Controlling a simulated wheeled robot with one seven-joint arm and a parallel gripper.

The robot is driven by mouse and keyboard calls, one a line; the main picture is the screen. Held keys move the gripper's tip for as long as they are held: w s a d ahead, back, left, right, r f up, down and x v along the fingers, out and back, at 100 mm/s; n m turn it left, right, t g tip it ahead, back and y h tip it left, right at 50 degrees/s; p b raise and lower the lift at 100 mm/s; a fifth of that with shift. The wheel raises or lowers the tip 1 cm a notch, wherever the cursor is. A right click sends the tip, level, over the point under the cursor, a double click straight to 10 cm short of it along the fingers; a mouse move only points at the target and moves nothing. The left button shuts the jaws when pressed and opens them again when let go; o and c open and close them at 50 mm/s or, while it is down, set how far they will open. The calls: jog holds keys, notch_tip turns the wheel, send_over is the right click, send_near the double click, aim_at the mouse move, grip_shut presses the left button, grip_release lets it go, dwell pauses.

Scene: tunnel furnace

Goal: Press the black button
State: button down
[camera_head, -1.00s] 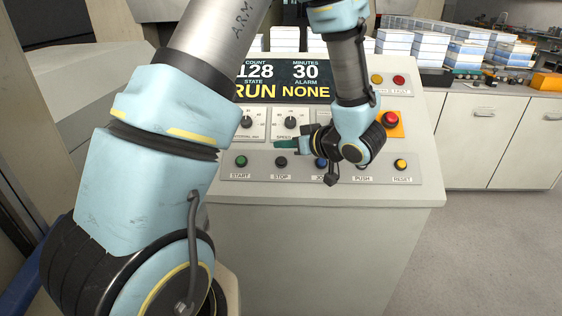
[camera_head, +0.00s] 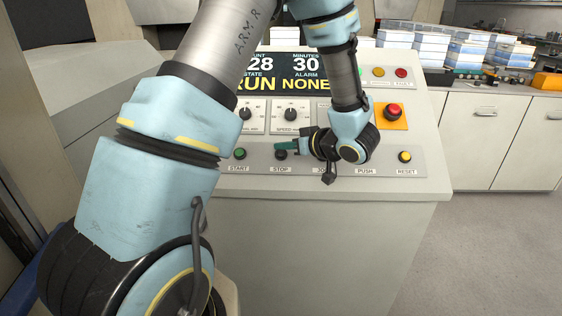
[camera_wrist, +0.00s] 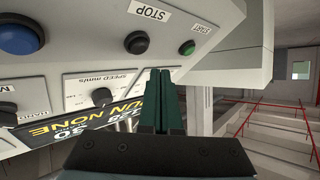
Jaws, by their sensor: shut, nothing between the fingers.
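The black button (camera_head: 281,155) sits above the STOP label in the lower row of the control panel (camera_head: 262,171). In the head view my gripper's dark green fingers reach left across its upper edge. In the wrist view the black button (camera_wrist: 137,42) shows in full, beside the STOP label. My gripper (camera_head: 281,146) is shut and empty. Its closed fingertips also show in the wrist view (camera_wrist: 160,72), below and right of the button in the picture. They look apart from the button there; the exact gap cannot be told.
The green START button (camera_head: 240,153) is left of the black one. A blue button (camera_wrist: 18,39) shows in the wrist view. The yellow RESET button (camera_head: 405,157), red emergency button (camera_head: 393,112), speed knob (camera_head: 290,114) and display (camera_head: 300,72) are also on the console.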

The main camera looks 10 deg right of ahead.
aim_at(277, 152)
jog(key=shift+w+d+f, duration=0.15)
jog(key=shift+w+f, duration=0.45)
jog(key=shift+f, duration=0.2)
jog(key=shift+f, duration=0.1)
dwell(1.5)
jog(key=shift+w+f, duration=0.2)
jog(key=shift+w, duration=0.05)
jog(key=shift+w+d+f, duration=0.1)
jog(key=shift+w+f, duration=0.15)
jog(key=shift+f, duration=0.2)
dwell(0.8)
jog(key=shift+s+r+p, duration=0.55)
jog(key=shift+r+p, duration=0.05)
jog(key=shift+r, duration=0.2)
